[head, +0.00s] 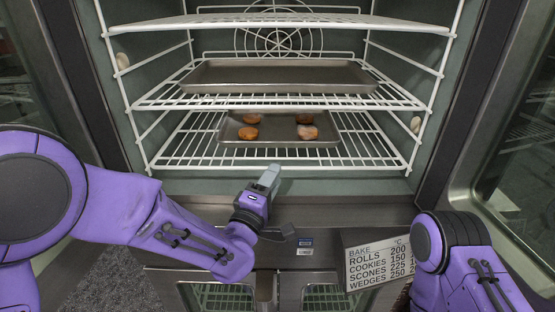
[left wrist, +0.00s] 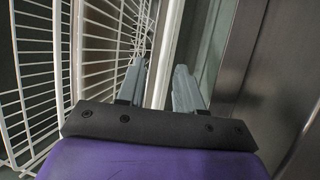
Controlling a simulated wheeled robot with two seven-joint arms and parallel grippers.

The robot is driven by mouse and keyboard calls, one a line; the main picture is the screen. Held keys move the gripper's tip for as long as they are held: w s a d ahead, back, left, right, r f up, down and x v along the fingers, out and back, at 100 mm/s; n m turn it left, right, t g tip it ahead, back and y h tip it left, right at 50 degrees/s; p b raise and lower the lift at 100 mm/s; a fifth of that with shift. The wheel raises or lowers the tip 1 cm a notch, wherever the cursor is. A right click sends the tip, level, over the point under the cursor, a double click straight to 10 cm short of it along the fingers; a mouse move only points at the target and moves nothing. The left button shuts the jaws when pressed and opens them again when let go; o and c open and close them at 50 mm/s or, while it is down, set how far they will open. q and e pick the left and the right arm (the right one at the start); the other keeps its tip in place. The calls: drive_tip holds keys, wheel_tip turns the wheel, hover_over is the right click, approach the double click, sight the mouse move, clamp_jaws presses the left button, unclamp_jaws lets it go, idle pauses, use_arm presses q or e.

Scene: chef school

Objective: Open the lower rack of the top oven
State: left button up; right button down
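The top oven is open in the head view, with white wire racks inside. The lower rack (head: 375,150) sits inside the oven and holds a small tray with several round brown baked pieces. My left gripper (head: 270,176) is at the middle of this rack's front edge. In the left wrist view its two grey fingers (left wrist: 160,88) are apart, with a white bar (left wrist: 168,45) showing in the gap between them. I cannot tell whether either finger touches the bar. My right arm shows at the lower right of the head view, but its gripper is out of the picture.
A middle rack (head: 405,98) holds a wide dark tray (head: 280,78), and another rack (head: 270,20) is above. The opened oven door (head: 515,150) stands at the right. A printed baking sign (head: 375,262) and a lower oven (head: 240,294) are below.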

use_arm(q)
drive_tip(key=p+x, duration=0.1)
drive_tip(key=x, duration=0.3)
drive_tip(key=shift+w+d+f, duration=0.15)
drive_tip(key=shift+w, duration=0.25)
drive_tip(key=shift+s, duration=0.1)
clamp_jaws()
drive_tip(key=shift+f, duration=0.1)
